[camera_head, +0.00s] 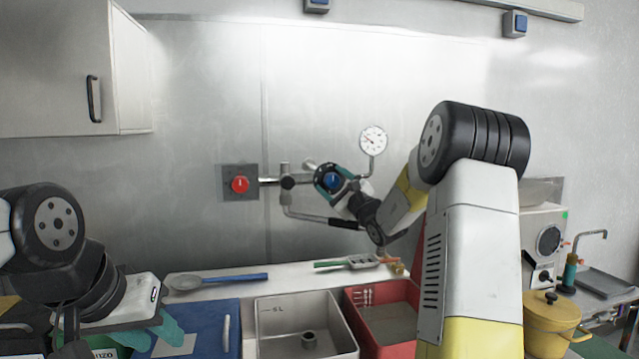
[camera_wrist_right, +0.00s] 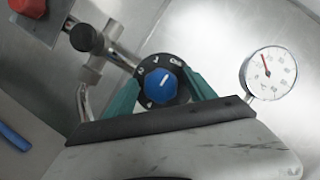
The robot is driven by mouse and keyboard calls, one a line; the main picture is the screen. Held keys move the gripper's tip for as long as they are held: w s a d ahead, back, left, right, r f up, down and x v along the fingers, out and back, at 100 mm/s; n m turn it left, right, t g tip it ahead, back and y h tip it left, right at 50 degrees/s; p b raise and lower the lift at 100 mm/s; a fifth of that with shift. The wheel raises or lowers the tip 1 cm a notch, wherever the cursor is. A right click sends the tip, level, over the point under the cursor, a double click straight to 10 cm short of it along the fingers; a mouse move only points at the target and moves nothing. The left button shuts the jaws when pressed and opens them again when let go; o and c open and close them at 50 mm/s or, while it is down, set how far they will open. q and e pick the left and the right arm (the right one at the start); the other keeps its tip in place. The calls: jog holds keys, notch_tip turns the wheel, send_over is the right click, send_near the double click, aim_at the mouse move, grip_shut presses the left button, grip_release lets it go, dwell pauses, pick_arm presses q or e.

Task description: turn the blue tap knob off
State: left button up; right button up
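The blue tap knob (camera_head: 332,181) sits on a black dial on the wall pipework, right of the red knob. In the right wrist view the blue knob (camera_wrist_right: 160,85) is in the middle of the dial (camera_wrist_right: 180,96), which has small white markings around it. My right gripper (camera_wrist_right: 162,92) is at the dial, its teal fingers spread on both sides of it. Whether the fingers touch the dial's rim is not clear. My left gripper (camera_head: 138,338) is low at the left, away from the tap, its teal fingers apart and partly cut off by the frame's lower edge.
Below are a grey sink box (camera_head: 262,325), a red bin (camera_head: 412,291) and a blue-handled spoon (camera_head: 215,280). A yellow pot (camera_head: 551,322) stands at the right.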

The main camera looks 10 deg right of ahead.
jog(key=v, duration=0.7)
jog(key=shift+s+d, duration=0.1)
jog(key=shift+s, duration=0.3)
